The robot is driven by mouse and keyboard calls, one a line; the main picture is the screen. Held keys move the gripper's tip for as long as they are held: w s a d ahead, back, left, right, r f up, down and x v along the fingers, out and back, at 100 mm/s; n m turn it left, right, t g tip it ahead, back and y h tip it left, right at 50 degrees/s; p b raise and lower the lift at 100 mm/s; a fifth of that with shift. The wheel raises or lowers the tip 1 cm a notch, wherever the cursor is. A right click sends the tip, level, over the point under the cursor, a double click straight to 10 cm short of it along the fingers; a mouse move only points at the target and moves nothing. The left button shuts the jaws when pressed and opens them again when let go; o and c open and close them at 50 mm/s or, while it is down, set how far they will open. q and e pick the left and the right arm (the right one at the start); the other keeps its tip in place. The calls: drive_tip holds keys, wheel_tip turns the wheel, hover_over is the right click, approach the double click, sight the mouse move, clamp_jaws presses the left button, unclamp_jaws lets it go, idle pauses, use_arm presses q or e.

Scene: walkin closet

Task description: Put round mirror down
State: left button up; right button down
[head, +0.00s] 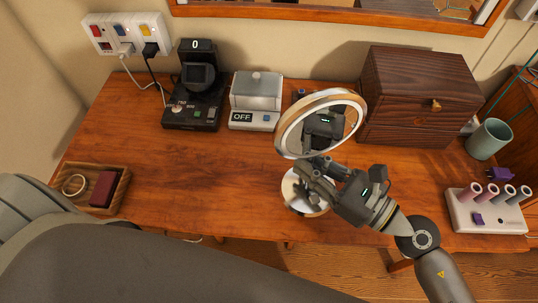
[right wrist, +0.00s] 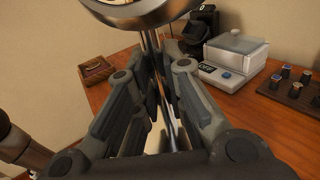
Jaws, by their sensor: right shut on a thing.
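The round mirror (head: 296,132) has a pale, wood-toned rim, a thin metal stem and a round white base (head: 290,186). It is upright with its face tilted, over the front middle of the wooden desk (head: 180,165). My right gripper (head: 312,178) is shut on its stem, between the mirror head and the base. The right wrist view shows the metal stem between the fingers and the underside of the mirror head (right wrist: 140,14) above them. I cannot tell whether the base touches the desk. My left gripper is not in view.
Behind the mirror stand a black device (head: 195,100), a white scale-like box (head: 256,100) and a dark wooden chest (head: 418,95). A small tray (head: 121,190) lies left. A teal cup (head: 488,140) and a spool rack (head: 490,215) are right. The desk's left middle is clear.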

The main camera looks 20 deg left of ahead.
drive_tip(key=w+a+f, duration=0.1)
drive_tip(key=a+f, duration=0.2)
drive_tip(key=w+a+f+b, duration=0.1)
drive_tip(key=a+f, duration=0.2)
drive_tip(key=f, duration=0.1)
drive_tip(key=w+a+f, duration=0.1)
drive_tip(key=a+f, duration=0.2)
drive_tip(key=f, duration=0.1)
drive_tip(key=shift+w+a+b, duration=0.15)
drive_tip(key=shift+a+b, duration=0.2)
drive_tip(key=shift+b, duration=0.05)
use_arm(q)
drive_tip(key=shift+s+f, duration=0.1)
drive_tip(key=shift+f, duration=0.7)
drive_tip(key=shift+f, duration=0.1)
use_arm(e)
drive_tip(key=shift+f, duration=0.1)
drive_tip(key=c, duration=1.9)
unclamp_jaws()
drive_tip(key=shift+f, duration=0.15)
drive_tip(key=o, duration=0.4)
